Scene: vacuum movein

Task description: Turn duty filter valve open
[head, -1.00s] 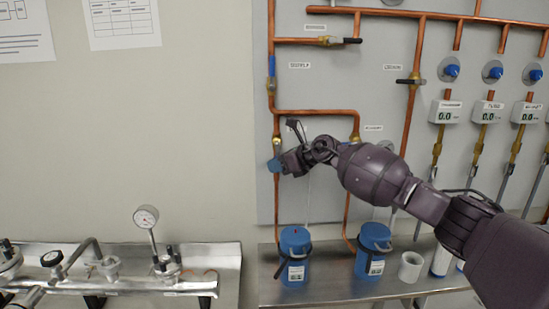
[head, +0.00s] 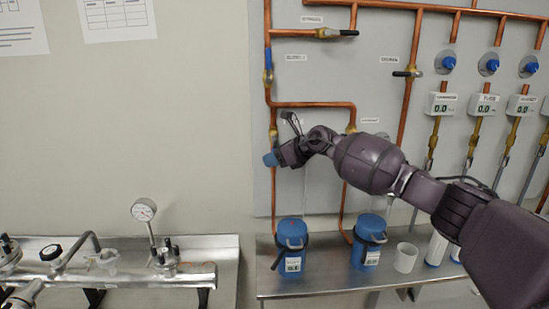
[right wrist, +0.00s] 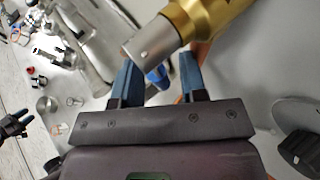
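The brass valve (head: 273,134) sits on the left copper pipe, above the left blue filter canister (head: 291,236). Its small label is not readable. A dark lever (head: 291,123) shows just right of it. My right gripper (head: 271,159) is at the pipe just below the valve, its blue fingertips by the pipe. In the right wrist view the two blue fingers (right wrist: 158,72) stand apart, with a brass and steel valve part (right wrist: 180,32) across their tips. I cannot tell whether they touch it.
A second blue canister (head: 369,240) and a white cup (head: 405,257) stand on the steel shelf (head: 325,287). Gauges with digital readouts (head: 441,104) hang at the right. A steel bench (head: 228,262) with a dial gauge (head: 143,210) is at the lower left.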

